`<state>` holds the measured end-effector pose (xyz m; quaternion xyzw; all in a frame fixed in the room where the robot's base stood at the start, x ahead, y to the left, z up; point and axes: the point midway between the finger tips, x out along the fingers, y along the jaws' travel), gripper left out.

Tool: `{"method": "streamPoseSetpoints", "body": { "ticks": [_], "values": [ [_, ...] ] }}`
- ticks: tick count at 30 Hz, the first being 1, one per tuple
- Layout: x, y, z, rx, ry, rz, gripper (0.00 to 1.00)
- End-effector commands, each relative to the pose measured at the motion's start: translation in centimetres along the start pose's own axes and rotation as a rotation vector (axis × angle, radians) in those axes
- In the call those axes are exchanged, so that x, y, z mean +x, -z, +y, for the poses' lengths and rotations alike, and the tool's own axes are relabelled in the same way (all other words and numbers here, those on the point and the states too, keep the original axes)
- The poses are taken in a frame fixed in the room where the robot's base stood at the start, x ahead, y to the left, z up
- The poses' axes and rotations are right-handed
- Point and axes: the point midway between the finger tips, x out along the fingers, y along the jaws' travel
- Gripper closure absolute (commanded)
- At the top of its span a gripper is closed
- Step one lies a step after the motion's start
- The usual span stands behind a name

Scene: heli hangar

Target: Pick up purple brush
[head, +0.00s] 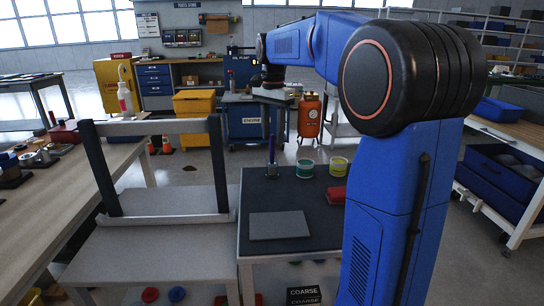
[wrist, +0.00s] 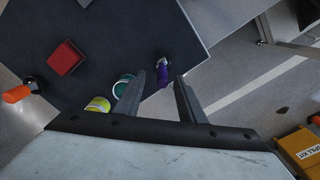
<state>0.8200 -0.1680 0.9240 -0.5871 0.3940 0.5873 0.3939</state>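The purple brush (head: 272,152) stands upright on the dark top of a small table (head: 258,198), near its back edge. In the head view my gripper (head: 272,94) hangs above and behind the brush, partly lost against the background. I cannot tell how far the fingertips are from the brush.
A green can (head: 305,168), a yellow can (head: 338,166) and a red block (head: 336,195) stand right of the brush. A grey plate (head: 279,225) lies in front. A frame with dark posts (head: 218,165) stands left.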

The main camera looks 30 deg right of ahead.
Motion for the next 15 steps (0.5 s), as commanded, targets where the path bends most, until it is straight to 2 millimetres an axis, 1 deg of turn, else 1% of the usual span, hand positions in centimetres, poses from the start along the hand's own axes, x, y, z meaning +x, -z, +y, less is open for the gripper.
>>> {"method": "streamPoseSetpoints", "body": {
  "ticks": [5, 8, 12, 15],
  "values": [
    [0.9, 0.0, 0.0, 0.0, 0.0, 0.0, 0.64],
    [2.0, 0.0, -0.2, 0.0, -0.002, -0.001, 0.64],
    [4.0, 0.0, -0.4, 0.0, -0.002, -0.001, 0.64],
    [5.1, 0.0, -0.4, 0.0, -0.001, -0.001, 0.64]
  ]
}}
